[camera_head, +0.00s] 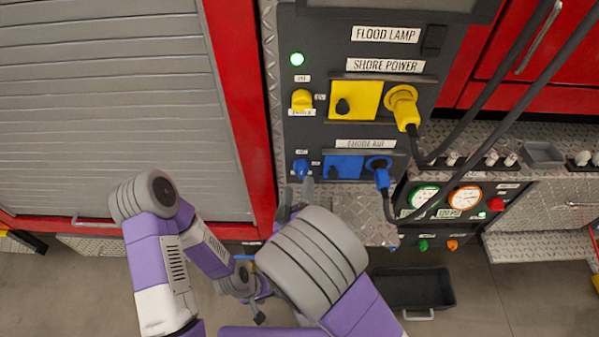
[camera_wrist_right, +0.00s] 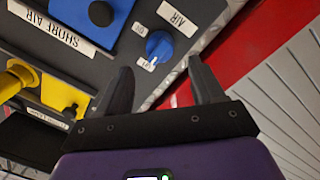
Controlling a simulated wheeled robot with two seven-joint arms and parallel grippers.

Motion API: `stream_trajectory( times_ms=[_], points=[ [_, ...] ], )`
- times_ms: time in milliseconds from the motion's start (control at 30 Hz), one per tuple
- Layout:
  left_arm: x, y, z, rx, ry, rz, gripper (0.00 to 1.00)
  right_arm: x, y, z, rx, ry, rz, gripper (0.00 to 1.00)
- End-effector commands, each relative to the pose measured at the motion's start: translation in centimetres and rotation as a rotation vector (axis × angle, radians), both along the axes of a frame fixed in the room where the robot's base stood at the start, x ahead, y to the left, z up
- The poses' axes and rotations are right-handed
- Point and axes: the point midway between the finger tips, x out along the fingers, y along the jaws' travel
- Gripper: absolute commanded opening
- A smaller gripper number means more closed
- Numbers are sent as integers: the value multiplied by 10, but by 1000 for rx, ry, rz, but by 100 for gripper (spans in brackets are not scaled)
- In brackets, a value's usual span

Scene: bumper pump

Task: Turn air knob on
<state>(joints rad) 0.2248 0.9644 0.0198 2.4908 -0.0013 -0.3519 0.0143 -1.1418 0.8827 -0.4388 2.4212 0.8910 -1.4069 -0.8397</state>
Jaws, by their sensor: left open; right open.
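The air knob is a round blue knob (camera_head: 301,168) at the lower left of the dark panel, left of the blue shore air box. In the right wrist view the blue knob (camera_wrist_right: 159,46) sits below the AIR label, with small white labels beside it. A pale mark on it faces the lower label, whose word I cannot read surely. My right gripper (camera_head: 297,189) is open just below the knob; in the wrist view its fingers (camera_wrist_right: 160,66) are apart, with the knob ahead between the tips. My left gripper (camera_head: 258,317) is open and low, away from the panel.
A yellow knob (camera_head: 301,100) and yellow shore power box (camera_head: 354,100) sit above. A blue plug (camera_head: 381,178) with a dark cable hangs right of the blue box (camera_head: 343,167). Gauges (camera_head: 465,198) are further right, a black bin (camera_head: 415,288) below. A red shutter frame (camera_head: 240,100) borders the left.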

Motion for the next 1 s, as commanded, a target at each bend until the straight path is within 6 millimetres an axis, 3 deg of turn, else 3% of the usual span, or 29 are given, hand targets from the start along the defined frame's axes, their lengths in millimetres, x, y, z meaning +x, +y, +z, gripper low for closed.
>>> stream_trajectory(
  times_ms=[300, 700, 1000],
  points=[
    [0, 0, -3, 0, 0, 0, 57, 47, -5, -1, 2, 1, -1, 67],
    [0, 0, -3, 0, 0, 0, 57, 55, -5, -1, 0, 3, 1, 66],
    [0, 0, -3, 0, 0, 0, 57, 55, -5, -1, 1, 3, 2, 20]
  ],
)
